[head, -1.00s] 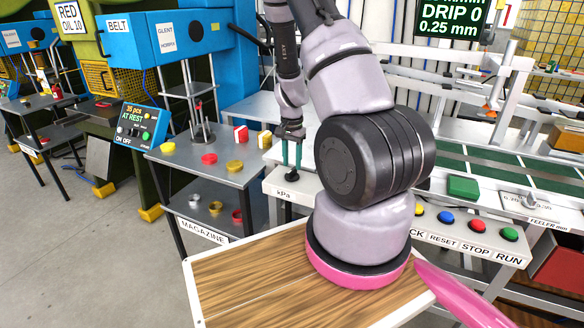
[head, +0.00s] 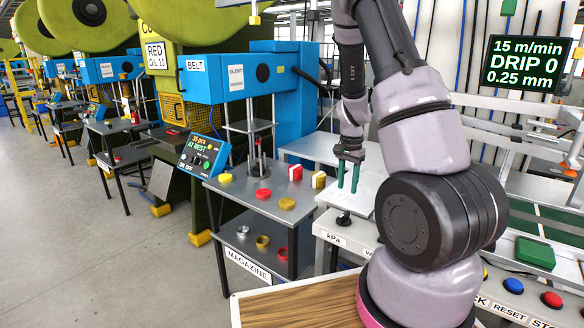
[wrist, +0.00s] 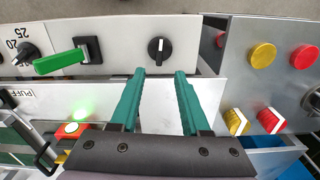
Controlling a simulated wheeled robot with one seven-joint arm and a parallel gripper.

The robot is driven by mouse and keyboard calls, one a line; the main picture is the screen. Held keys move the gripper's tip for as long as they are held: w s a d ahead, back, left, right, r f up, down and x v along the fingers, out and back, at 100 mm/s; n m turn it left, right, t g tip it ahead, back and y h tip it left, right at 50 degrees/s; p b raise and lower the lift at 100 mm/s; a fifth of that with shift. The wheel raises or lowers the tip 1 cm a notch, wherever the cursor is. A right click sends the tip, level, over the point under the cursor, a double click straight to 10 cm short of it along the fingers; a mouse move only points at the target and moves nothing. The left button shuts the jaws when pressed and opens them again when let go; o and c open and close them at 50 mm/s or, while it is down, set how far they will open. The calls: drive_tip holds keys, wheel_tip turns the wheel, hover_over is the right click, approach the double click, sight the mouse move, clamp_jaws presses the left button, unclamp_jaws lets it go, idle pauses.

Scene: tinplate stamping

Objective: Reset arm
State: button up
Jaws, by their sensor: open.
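My gripper (head: 348,178) hangs with its teal fingers pointing down, over the front edge of the pale machine top beside the magazine table. In the wrist view my gripper (wrist: 158,95) is open, with nothing between its two fingers. Beyond the fingertips a black knob (wrist: 159,50) sits on a light panel; the fingers look apart from it. The knob also shows in the head view (head: 344,218), just below the fingers. My arm rises from its base at the lower right of the head view.
The magazine table (head: 235,200) at left carries yellow and red pieces. Coloured buttons (head: 513,286) line the right panel. A blue press (head: 285,90) stands behind. Floor at left is clear.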

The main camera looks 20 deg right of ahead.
drive_tip(key=s+a+r+n+t+y, duration=0.1)
drive_tip(key=s+a+r, duration=0.15)
drive_tip(key=r, duration=0.45)
drive_tip(key=s+a+r+n+t, duration=0.1)
drive_tip(key=a+r, duration=0.2)
drive_tip(key=r, duration=0.4)
drive_tip(key=s+a+r+n+t+y, duration=0.1)
drive_tip(key=s+a+r+n+t, duration=0.15)
drive_tip(key=r, duration=0.55)
drive_tip(key=s+a+r+n+t, duration=0.2)
drive_tip(key=s+a+r, duration=0.3)
drive_tip(key=s+r, duration=0.6)
drive_tip(key=s+n, duration=0.1)
drive_tip(key=s, duration=0.1)
drive_tip(key=shift+s+a+t, duration=0.2)
drive_tip(key=shift+s+t, duration=0.15)
drive_tip(key=shift+s, duration=0.05)
